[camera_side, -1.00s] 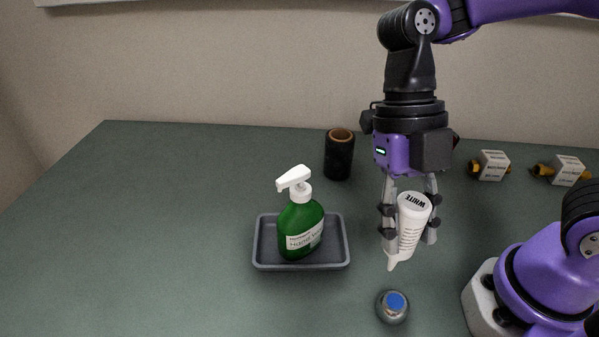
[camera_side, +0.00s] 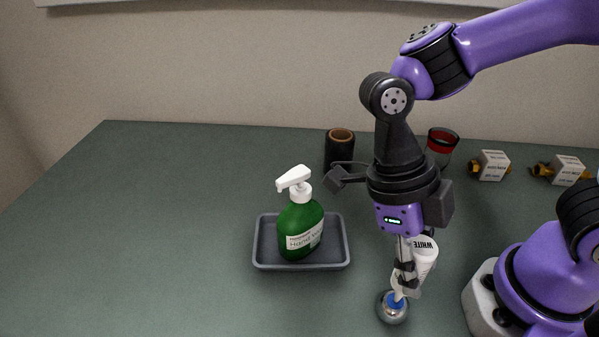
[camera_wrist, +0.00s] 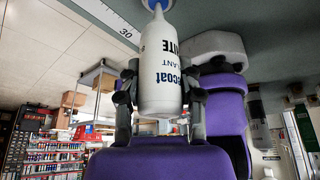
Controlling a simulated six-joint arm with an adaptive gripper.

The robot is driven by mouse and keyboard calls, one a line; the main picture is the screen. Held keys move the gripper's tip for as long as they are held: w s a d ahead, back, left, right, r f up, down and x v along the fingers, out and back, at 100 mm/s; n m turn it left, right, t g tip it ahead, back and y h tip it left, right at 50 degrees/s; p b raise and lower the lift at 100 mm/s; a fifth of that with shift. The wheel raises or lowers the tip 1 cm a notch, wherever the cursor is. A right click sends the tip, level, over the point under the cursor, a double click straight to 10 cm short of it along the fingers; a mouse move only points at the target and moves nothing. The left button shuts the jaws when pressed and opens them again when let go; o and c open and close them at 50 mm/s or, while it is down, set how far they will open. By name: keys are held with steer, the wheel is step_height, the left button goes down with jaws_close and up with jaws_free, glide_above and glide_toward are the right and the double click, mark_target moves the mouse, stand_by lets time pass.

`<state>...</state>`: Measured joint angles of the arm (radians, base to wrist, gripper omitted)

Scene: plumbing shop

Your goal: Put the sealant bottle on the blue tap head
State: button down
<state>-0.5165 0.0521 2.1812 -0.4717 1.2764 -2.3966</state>
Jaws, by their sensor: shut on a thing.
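The white sealant bottle (camera_side: 424,254) is held nozzle down in my gripper (camera_side: 404,272), tilted, in the side view. Its nozzle end is at the blue tap head (camera_side: 393,307), a round grey knob with a blue top on the table. Whether the nozzle touches the blue top I cannot tell. In the wrist view the bottle (camera_wrist: 160,72) sits between the two fingers of my gripper (camera_wrist: 158,88), and its nozzle points at a blue disc with a pale rim (camera_wrist: 124,27), at the top edge. My gripper hides part of the bottle in the side view.
A green hand-wash bottle (camera_side: 300,228) stands in a grey tray (camera_side: 335,262) left of my gripper. A black roll (camera_side: 340,150), a red-banded glass (camera_side: 441,147) and two boxed brass fittings (camera_side: 491,165) stand at the back. The table's left side is clear.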

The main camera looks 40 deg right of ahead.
steer(key=shift+c, duration=2.4)
jaws_free()
steer(key=shift+f, duration=0.15)
steer(key=v, duration=0.4)
steer(key=shift+a, duration=0.15)
steer(key=w+d+r+n+t, duration=0.1)
steer(key=w+d+n+t, duration=0.1)
steer(key=n, duration=0.9)
steer(key=w+d+r+n+t, duration=0.1)
steer(key=d+n+t, duration=0.4)
steer(key=n, duration=0.6)
steer(key=w+d+r+n+t+y, duration=0.1)
steer(key=w+d+r+n+t, duration=0.1)
steer(key=d+n, duration=0.4)
steer(key=w+n+t, duration=0.1)
steer(key=n, duration=0.4)
steer(key=shift+w+d+n, duration=0.15)
steer(key=shift+w+n, duration=0.05)
steer(key=shift+n, duration=0.2)
